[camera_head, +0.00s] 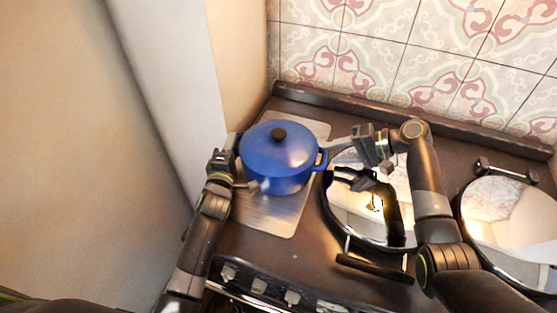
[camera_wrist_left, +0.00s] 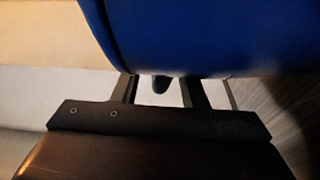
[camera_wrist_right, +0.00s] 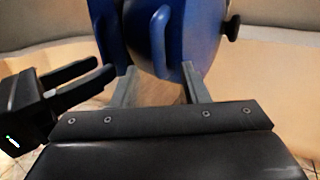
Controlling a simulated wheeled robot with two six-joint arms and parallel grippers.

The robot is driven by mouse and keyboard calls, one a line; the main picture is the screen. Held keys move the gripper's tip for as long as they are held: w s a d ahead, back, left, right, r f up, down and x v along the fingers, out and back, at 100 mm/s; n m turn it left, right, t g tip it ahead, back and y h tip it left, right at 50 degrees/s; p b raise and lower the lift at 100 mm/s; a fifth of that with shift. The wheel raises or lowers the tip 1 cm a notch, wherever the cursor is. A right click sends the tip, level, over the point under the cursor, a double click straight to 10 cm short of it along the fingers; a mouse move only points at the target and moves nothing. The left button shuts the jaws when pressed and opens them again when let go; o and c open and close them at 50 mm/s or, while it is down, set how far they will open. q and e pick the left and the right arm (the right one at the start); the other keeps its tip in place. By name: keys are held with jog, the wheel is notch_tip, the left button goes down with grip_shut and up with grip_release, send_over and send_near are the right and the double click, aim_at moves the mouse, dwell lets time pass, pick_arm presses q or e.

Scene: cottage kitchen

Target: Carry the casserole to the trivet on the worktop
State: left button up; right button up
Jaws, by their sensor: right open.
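The blue casserole (camera_head: 278,165), lid on with a dark knob, stands upright on a silver plate (camera_head: 283,223) on the dark range. My left gripper (camera_head: 240,164) is at its left side, fingers apart and close to the wall of the pot. In the left wrist view the casserole (camera_wrist_left: 200,35) fills the top, and a small dark part shows between the fingers. My right gripper (camera_head: 343,150) is open near the right handle (camera_head: 322,160). In the right wrist view the casserole (camera_wrist_right: 195,30) lies just beyond the open fingers. I see no trivet.
A shiny round lid (camera_head: 347,215) is right of the casserole, under my right arm, and mirrors the gripper. A second round lid (camera_head: 510,225) is further right. A pale wall (camera_head: 170,90) stands close on the left, tiles (camera_head: 390,50) behind. Knobs line the range's front.

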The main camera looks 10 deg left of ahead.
pick_arm(q)
jog(key=shift+w, duration=0.55)
pick_arm(e)
jog(key=shift+a+f, duration=0.3)
jog(key=shift+a, duration=0.2)
pick_arm(q)
jog(key=c, duration=0.8)
pick_arm(e)
jog(key=c, duration=0.8)
pick_arm(q)
grip_shut()
pick_arm(e)
grip_shut()
pick_arm(q)
jog(key=shift+w+r, duration=0.1)
jog(key=shift+r, duration=0.35)
pick_arm(e)
jog(key=shift+w+r, duration=0.1)
jog(key=shift+r, duration=0.15)
jog(key=shift+w, duration=0.1)
